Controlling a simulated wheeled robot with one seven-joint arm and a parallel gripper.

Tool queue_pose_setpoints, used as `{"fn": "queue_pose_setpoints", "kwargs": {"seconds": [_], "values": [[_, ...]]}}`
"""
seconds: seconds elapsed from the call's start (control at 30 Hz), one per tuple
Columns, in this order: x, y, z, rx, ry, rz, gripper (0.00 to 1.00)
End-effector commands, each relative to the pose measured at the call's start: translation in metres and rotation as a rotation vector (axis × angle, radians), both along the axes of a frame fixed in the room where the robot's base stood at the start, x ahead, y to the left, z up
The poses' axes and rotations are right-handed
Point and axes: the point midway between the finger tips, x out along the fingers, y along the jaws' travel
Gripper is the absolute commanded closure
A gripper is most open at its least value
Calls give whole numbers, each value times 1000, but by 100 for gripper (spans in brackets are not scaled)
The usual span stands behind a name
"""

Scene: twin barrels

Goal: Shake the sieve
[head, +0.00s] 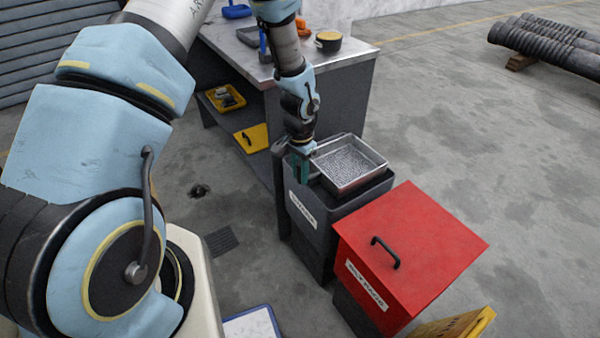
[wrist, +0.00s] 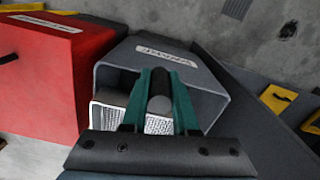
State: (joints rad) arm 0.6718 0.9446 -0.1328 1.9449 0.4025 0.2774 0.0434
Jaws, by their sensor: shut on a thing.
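The sieve (head: 348,165) is a square metal tray with a mesh floor, sitting at the top of an open dark grey bin (head: 330,215). In the wrist view its pale mesh (wrist: 160,124) shows behind the fingers, inside the grey bin's mouth (wrist: 150,58). My gripper (head: 301,172) is at the sieve's left side, pointing down. In the wrist view its green fingers (wrist: 160,95) are closed around a dark rounded handle of the sieve. I cannot tell whether the sieve rests on the bin rim or hangs just above it.
A red bin with a closed lid (head: 410,245) stands close on the right; it also shows in the wrist view (wrist: 40,85). A workbench (head: 290,60) with a lower shelf stands behind. A yellow lid edge (head: 455,328) is at the bottom right. Open concrete floor lies to the right.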

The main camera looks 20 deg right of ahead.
Motion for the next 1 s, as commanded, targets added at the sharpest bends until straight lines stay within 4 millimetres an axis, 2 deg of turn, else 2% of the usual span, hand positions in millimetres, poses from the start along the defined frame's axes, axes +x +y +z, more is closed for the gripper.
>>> {"fn": "queue_pose_setpoints", "kwargs": {"seconds": [0.87,1.0], "values": [[1,0,0,0,0,0,100],[17,3,1,-1,-1,5,100]]}}
